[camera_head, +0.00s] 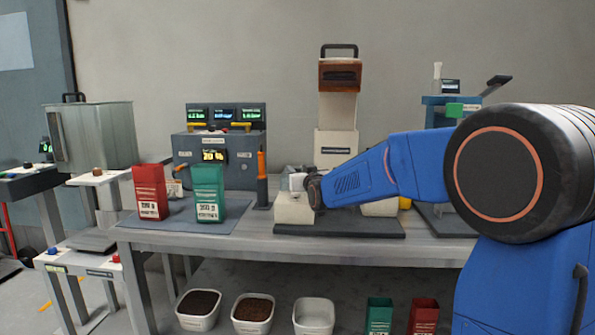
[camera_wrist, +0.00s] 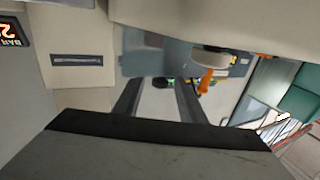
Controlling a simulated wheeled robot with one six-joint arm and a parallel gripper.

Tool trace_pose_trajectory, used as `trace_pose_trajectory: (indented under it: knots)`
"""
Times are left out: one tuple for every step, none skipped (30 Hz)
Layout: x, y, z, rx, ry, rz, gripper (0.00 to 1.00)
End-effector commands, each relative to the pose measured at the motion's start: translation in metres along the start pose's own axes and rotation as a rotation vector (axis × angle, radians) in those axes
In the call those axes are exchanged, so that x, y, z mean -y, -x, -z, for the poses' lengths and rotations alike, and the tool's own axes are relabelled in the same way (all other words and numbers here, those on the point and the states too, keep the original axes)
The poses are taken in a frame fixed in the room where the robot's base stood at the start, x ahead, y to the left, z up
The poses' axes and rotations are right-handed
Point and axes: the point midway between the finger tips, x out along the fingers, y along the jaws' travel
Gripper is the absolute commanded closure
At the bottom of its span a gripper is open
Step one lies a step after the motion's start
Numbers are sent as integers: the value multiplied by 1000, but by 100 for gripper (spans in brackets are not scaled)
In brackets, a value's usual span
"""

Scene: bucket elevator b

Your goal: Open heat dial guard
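I cannot pick out the heat dial guard with certainty in either view. A cream machine (camera_head: 294,209) stands on a dark base plate at the middle of the table, partly hidden by my arm. In the wrist view its cream body (camera_wrist: 82,75) fills the upper left, with a dark slot and a red digital readout (camera_wrist: 14,31) shown upside down. My gripper (camera_wrist: 158,92) shows two grey fingers apart with nothing seen between them. In the head view its dark wrist end is against or in front of the cream machine, and the fingers are hidden.
A red bag (camera_head: 150,193) and a green bag (camera_head: 209,194) stand at the table's left. An orange-handled tool (camera_head: 262,165) stands upright beside the grey control unit (camera_head: 240,146). A tall cream column with a brown top (camera_head: 339,76) rises behind. Tubs and bags sit below.

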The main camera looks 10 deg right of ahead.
Motion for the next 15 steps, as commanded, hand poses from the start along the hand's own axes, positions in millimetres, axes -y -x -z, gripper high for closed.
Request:
trace_pose_trajectory:
  knots:
    - [0,-4,0,0,0,0,63]
    - [0,-6,0,0,0,0,63]
    - [0,-8,0,0,0,0,63]
    - [0,-9,0,0,0,0,63]
    - [0,-10,0,0,0,0,63]
    - [0,-10,0,0,0,0,63]
    - [0,-11,0,0,0,0,63]
    - [0,-11,0,0,0,0,63]
    - [0,-11,0,0,0,0,63]
    - [0,-11,0,0,0,0,63]
    - [0,-11,0,0,0,0,63]
    - [0,-11,0,0,0,0,63]
    - [0,-11,0,0,0,0,63]
    - [0,-11,0,0,0,0,63]
    - [0,-11,0,0,0,0,72]
